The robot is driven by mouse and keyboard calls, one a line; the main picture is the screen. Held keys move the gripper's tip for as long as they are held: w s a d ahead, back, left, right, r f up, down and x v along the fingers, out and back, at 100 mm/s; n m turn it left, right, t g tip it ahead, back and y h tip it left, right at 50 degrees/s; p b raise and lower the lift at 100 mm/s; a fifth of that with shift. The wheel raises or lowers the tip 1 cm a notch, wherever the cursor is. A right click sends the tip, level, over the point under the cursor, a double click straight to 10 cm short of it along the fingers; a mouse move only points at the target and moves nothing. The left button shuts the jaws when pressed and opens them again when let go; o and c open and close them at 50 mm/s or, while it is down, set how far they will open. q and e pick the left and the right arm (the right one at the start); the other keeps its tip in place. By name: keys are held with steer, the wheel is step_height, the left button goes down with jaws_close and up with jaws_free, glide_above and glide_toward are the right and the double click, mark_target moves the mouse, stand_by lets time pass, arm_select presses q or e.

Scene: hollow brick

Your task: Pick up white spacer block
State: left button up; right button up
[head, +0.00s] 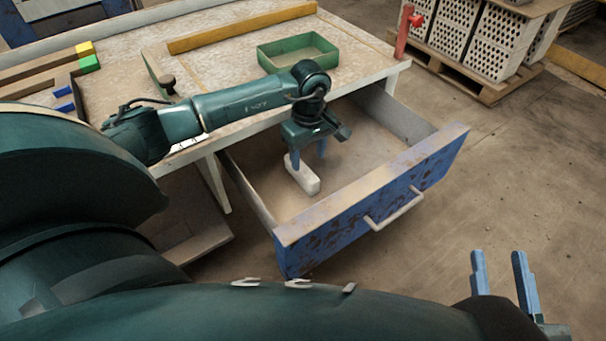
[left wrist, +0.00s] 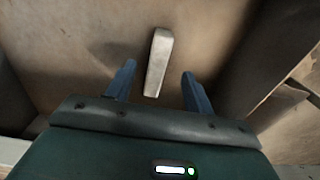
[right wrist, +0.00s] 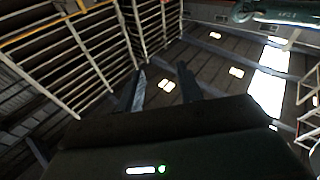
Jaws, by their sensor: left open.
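The white spacer block (head: 304,178) lies on the floor of the open drawer, toward its left side. My left gripper (head: 308,156) reaches down into the drawer, open, with its blue fingers over the far end of the block. In the left wrist view, the block (left wrist: 160,55) lies lengthwise between the two open fingers (left wrist: 158,72), with clear room on both sides and its far end beyond the tips. I cannot tell the exact height of the fingertips above it. My right gripper (head: 499,262) is open and empty, off to the right of the drawer, pointing upward.
The drawer's blue front (head: 350,213) with its handle (head: 396,211) and its side walls surround the block. On the workbench (head: 220,70) are a green tray (head: 297,53), a yellow bar (head: 240,27) and small coloured blocks. Hollow bricks (head: 492,42) stand on a pallet behind.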

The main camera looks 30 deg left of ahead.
mark_target(306, 171)
arm_select(q)
steer(key=shift+w+a+f+b, duration=0.1)
steer(key=shift+f+b, duration=0.35)
steer(key=shift+f, duration=1)
steer(key=f, duration=0.1)
steer(key=f+b, duration=0.1)
steer(key=shift+a+f, duration=0.3)
steer(key=shift+a, duration=0.05)
steer(key=shift+w+f+b, duration=0.1)
steer(key=shift+f+b, duration=0.5)
steer(key=shift+f, duration=0.3)
steer(key=c, duration=1.1)
arm_select(e)
steer(key=shift+w+a+r+t+y, duration=0.25)
steer(key=shift+r+t+y, duration=0.15)
steer(key=shift+y, duration=0.2)
